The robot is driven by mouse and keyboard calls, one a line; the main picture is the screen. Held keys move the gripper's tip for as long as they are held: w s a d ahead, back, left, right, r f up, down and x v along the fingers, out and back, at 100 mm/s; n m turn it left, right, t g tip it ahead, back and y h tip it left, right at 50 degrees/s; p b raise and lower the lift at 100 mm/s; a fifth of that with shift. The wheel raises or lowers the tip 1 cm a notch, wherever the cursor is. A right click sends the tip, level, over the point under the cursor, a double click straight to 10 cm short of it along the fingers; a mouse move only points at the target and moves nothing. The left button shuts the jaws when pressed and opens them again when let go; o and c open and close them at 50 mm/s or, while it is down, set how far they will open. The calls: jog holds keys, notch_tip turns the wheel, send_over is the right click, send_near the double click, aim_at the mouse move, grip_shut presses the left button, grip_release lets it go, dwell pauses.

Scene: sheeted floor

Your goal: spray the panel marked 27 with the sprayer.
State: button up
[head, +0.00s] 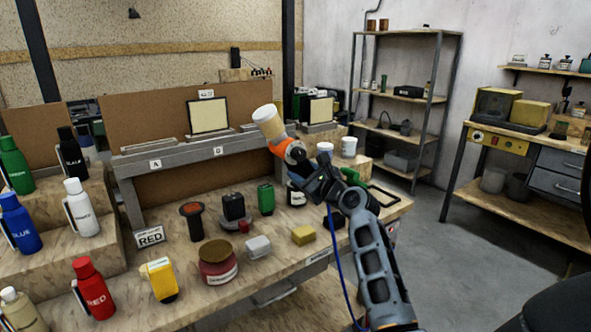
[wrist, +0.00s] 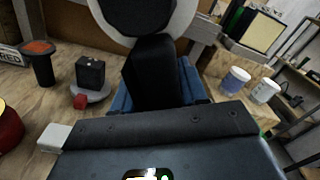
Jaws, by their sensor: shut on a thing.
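The sprayer (head: 267,119), with a pale cup and an orange and black body, is held up in front of the bench rack. My gripper (head: 305,168) is shut on it. In the wrist view the sprayer's black grip (wrist: 150,72) rises from the jaws, with a pale round part at the top edge. A cream panel (head: 208,116) with a dark frame stands on the rack above the letter B, left of the sprayer. A second cream panel (head: 318,111) stands to the right, behind the sprayer. It also shows in the wrist view (wrist: 260,32). I cannot read the number tags.
Several coloured bottles, including a red one (head: 94,288), stand at left near a RED sign (head: 150,237). A dark red jar (head: 217,262), a yellow container (head: 160,280) and small blocks lie on the bench below. White cups (head: 348,146) stand right of my gripper. Open floor lies right.

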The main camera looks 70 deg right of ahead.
jog(key=x, duration=0.1)
jog(key=b+x, duration=0.1)
jog(key=x, duration=0.3)
jog(key=shift+w+a+r, duration=0.1)
jog(key=shift+r, duration=0.15)
jog(key=w+a+p, duration=0.2)
jog(key=w+a, duration=0.3)
jog(key=a, duration=0.3)
jog(key=w+a+p, duration=0.2)
jog(key=w+a, duration=0.3)
jog(key=a, duration=0.4)
jog(key=shift+p, duration=0.4)
jog(key=shift+o, duration=0.9)
grip_shut()
jog(key=shift+f+t+b, duration=0.15)
jog(key=shift+t+b, duration=0.25)
jog(key=shift+b, duration=0.5)
